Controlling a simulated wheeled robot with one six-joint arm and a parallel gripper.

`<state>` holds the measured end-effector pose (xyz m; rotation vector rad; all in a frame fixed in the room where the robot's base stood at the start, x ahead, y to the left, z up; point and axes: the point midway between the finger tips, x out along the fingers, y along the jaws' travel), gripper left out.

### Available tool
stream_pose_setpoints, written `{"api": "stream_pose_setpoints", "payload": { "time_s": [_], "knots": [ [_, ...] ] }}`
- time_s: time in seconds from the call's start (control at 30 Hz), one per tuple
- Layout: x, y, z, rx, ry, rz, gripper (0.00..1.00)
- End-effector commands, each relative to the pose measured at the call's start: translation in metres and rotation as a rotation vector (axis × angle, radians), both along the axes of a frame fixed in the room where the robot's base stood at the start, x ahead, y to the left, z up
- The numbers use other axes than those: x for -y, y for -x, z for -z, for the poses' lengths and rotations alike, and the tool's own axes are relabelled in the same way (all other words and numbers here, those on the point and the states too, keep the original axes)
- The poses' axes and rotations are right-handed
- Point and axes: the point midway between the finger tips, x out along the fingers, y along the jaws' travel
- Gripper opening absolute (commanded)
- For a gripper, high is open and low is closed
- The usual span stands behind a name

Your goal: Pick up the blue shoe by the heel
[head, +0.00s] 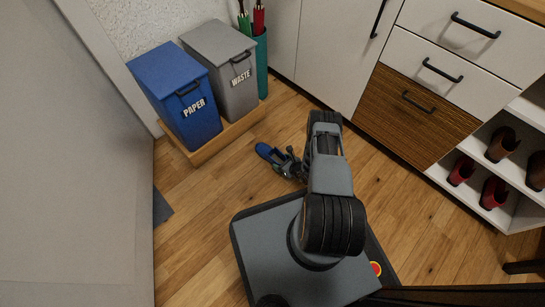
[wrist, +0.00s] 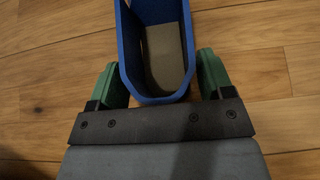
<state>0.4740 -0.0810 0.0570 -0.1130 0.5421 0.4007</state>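The blue shoe (head: 264,150) lies on the wooden floor, in front of the bins in the head view. In the wrist view the blue shoe (wrist: 128,42) shows from above, with a grey-beige insole; its rounded heel end is towards my gripper and its toe is out of frame. My gripper (wrist: 161,76) is open, with one green finger on each side of the heel. Small gaps show between the fingers and the shoe's walls. In the head view my gripper (head: 284,162) is low at the shoe's near end and partly hides it.
A blue paper bin (head: 172,85) and a grey waste bin (head: 222,60) stand on a wooden base behind the shoe. A teal umbrella holder (head: 262,65) is beside them. Drawers (head: 415,110) and a rack of red and brown shoes (head: 494,192) are at right. Floor around the shoe is clear.

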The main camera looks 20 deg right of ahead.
Motion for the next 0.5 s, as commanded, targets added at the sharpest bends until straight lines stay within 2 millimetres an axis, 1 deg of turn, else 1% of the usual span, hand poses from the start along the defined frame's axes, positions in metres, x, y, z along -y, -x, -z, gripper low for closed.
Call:
{"api": "stream_pose_setpoints", "payload": {
  "time_s": [0.03, 0.2, 0.3, 0.5],
  "knots": [
    [0.0003, 0.0000, -0.0001, 0.000, 0.000, 0.001, 0.69],
    [0.0007, 0.0000, -0.0001, 0.000, 0.000, 0.001, 0.53],
    [0.0009, -0.0001, -0.0004, 0.001, 0.001, 0.002, 0.45],
    [0.0010, -0.0002, -0.0032, 0.001, 0.001, 0.002, 0.45]
  ]
}}
